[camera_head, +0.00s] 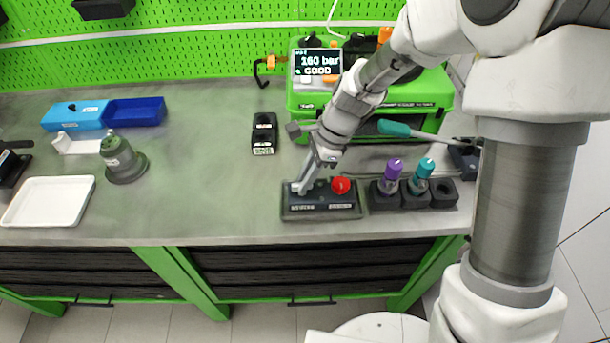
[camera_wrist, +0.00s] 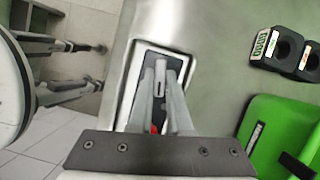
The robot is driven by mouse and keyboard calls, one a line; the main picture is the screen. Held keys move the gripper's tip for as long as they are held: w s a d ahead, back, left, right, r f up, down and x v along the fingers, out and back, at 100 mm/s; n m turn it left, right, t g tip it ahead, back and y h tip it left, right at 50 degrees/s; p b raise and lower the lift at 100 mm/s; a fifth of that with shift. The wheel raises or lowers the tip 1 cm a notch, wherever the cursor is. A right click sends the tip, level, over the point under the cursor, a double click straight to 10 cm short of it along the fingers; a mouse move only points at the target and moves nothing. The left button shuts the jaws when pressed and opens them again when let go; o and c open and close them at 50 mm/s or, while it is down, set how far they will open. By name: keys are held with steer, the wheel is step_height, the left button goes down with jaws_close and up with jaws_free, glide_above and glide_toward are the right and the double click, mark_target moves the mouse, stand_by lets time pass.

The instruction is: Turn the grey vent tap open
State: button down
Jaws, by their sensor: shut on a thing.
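A dark block in a grey tray (camera_head: 320,213) stands near the front edge of the bench. A red knob (camera_head: 341,185) sits on its right side. My gripper (camera_head: 304,187) reaches down to the left part of this block. In the wrist view, my gripper (camera_wrist: 162,92) has its fingers closed in on the grey vent tap (camera_wrist: 159,70), a narrow upright grey piece above the dark block. The fingers hide much of the tap, and its exact angle is hard to tell. A bit of the red knob (camera_wrist: 154,128) shows between the fingers.
A holder with a purple-topped piece (camera_head: 394,168) and a teal-topped piece (camera_head: 424,167) stands close on the right. A green case (camera_head: 428,92) with a display reading 160 bar GOOD (camera_head: 318,65) stands behind.

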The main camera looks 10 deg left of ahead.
steer(key=n+g+p, duration=0.1)
steer(key=n, duration=0.2)
steer(key=shift+w+a+n+h, duration=0.1)
steer(key=shift+n+h, duration=0.3)
steer(key=n, duration=0.2)
steer(key=n+g+h+p, duration=0.1)
steer(key=n, duration=0.1)
steer(key=shift+a+n+h, duration=0.1)
steer(key=shift+n+h, duration=0.2)
steer(key=n, duration=0.2)
steer(key=n+h, duration=0.1)
steer(key=n, duration=0.1)
steer(key=shift+w+a+g+h+p, duration=0.1)
steer(key=shift+g+h+p, duration=0.2)
steer(key=shift+g+p, duration=0.1)
steer(key=shift+n+h, duration=0.6)
steer(key=shift+n, duration=1.1)
steer(key=c, duration=0.9)
jaws_free()
steer(key=shift+o, duration=0.2)
